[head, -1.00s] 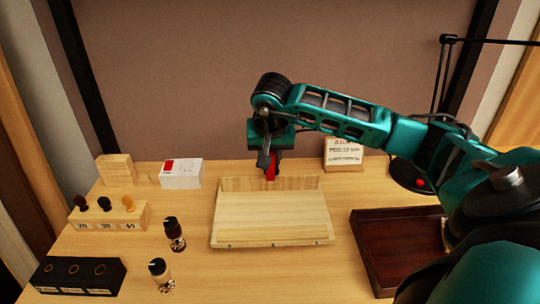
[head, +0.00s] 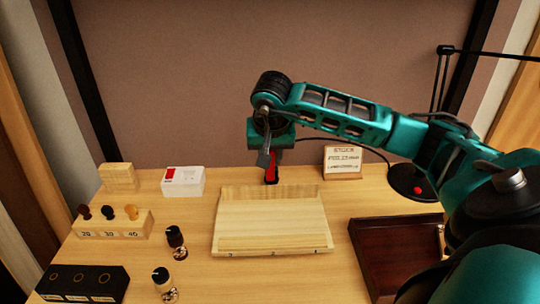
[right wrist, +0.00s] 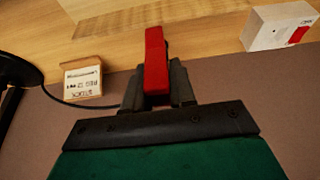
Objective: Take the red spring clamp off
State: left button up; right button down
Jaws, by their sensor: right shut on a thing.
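The red spring clamp (head: 271,167) is at the back edge of the pale wooden board (head: 270,212) in the head view. My right gripper (head: 268,158) is shut on it from above. In the right wrist view the red clamp (right wrist: 156,62) stands up between the two dark fingers of the gripper (right wrist: 157,85). Whether the clamp still touches the board is hard to tell, as its lower end is partly hidden. My left gripper is not in view.
A dark red tray (head: 385,262) lies to the right. Two small bottles (head: 176,242) stand left of the board, near a wooden block with coloured knobs (head: 115,224) and a black block (head: 82,282). A white box (head: 183,182), a sign (head: 343,162) and a lamp base (head: 412,182) stand behind.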

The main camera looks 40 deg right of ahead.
jog(key=shift+r+p, duration=1.25)
jog(key=shift+r, duration=0.7)
jog(key=shift+r+p, duration=0.3)
jog(key=shift+r, duration=0.65)
